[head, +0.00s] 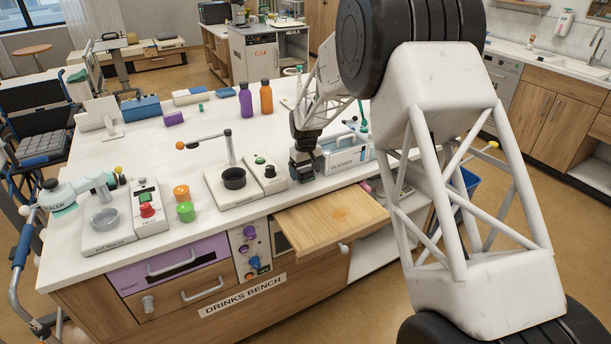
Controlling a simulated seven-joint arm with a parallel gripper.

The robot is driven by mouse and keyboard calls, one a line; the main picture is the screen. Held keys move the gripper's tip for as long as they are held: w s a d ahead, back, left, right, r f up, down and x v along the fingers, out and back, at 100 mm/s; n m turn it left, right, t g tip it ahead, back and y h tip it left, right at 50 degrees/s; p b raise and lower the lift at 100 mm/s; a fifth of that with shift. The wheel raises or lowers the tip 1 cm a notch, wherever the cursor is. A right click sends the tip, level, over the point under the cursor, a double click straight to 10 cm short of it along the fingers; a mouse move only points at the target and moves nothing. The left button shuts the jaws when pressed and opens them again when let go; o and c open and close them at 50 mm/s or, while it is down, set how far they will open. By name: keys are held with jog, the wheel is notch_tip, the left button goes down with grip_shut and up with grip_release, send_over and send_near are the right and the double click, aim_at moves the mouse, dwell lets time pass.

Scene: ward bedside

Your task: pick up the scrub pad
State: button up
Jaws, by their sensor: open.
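I cannot clearly pick out the scrub pad in the head view. My gripper (303,174) is open and points down near the bench's front edge. It is between a white unit with a green button (265,174) and a pale blue box marked GLASSES (343,158). Nothing shows clearly between its fingers, and the space just behind it is hidden.
The middle of the bench top is clear.

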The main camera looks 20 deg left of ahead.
aim_at(306, 170)
jog(key=c, duration=1.1)
jog(key=shift+r, duration=0.15)
jog(key=shift+r, duration=1.45)
jog(key=shift+s+d+r, duration=0.1)
jog(key=shift+s+r, duration=0.1)
jog(key=shift+r, duration=0.05)
jog(key=s+d, duration=0.2)
jog(key=s, duration=0.2)
jog(key=s+d+r, duration=0.1)
jog(key=s+d, duration=0.1)
jog(key=s, duration=0.3)
jog(key=s+d, duration=0.3)
jog(key=s, duration=0.1)
jog(key=shift+s+d+r, duration=0.1)
jog(key=shift+s+r, duration=0.05)
jog(key=shift+s, duration=0.25)
